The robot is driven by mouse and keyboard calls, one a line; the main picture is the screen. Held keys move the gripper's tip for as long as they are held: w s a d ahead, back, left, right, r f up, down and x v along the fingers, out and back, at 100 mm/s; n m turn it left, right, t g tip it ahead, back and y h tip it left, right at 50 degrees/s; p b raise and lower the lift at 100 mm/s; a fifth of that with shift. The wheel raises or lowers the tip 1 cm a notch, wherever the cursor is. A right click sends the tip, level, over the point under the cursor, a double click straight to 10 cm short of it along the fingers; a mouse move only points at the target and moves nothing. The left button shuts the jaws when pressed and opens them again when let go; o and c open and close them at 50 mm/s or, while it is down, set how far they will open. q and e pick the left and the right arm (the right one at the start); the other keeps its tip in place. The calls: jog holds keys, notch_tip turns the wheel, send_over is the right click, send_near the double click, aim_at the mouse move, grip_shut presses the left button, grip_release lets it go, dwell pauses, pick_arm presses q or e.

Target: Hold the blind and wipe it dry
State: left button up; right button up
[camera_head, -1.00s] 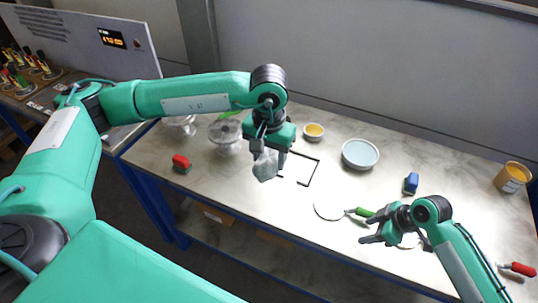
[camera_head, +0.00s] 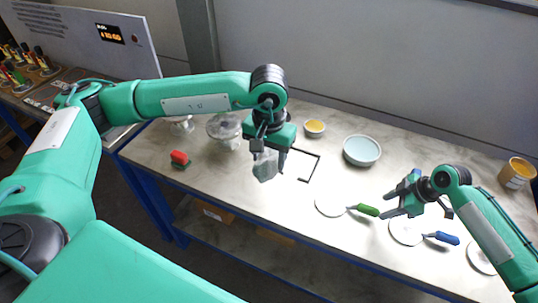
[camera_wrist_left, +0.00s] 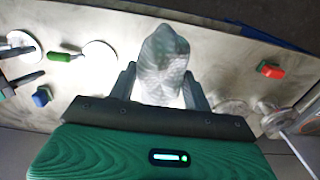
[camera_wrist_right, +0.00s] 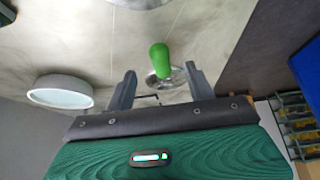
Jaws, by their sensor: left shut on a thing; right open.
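The blinds are flat pale discs with coloured handles lying on the bench. The green-handled blind (camera_head: 332,206) has its handle (camera_head: 368,210) pointing right. The blue-handled blind (camera_head: 406,231) lies right of it, and another disc (camera_head: 482,259) is partly hidden by my right arm. My left gripper (camera_head: 267,160) is shut on a pale crumpled cloth (camera_wrist_left: 163,65), held above the bench. My right gripper (camera_head: 388,203) is open and empty, just right of the green handle. In the right wrist view the green handle (camera_wrist_right: 159,60) appears between the fingers, apart from them.
A pale bowl (camera_head: 361,150) and a small yellow-filled dish (camera_head: 314,128) stand at the back. A black frame (camera_head: 309,168) lies beside the cloth. Glass vessels (camera_head: 225,130) and a red block (camera_head: 180,159) are at the left; a yellow tin (camera_head: 516,173) is at the right.

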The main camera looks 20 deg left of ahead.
aim_at(377, 210)
pick_arm(q)
notch_tip(377, 210, down, 4)
jog(key=b, duration=0.2)
jog(key=shift+r+b, duration=0.25)
jog(key=shift+b, duration=0.1)
pick_arm(e)
jog(key=x, duration=0.5)
jog(key=shift+f, duration=0.25)
pick_arm(q)
jog(key=shift+f, duration=0.2)
pick_arm(e)
jog(key=shift+a+f, duration=0.4)
jog(key=shift+f, duration=0.1)
jog(key=c, duration=1)
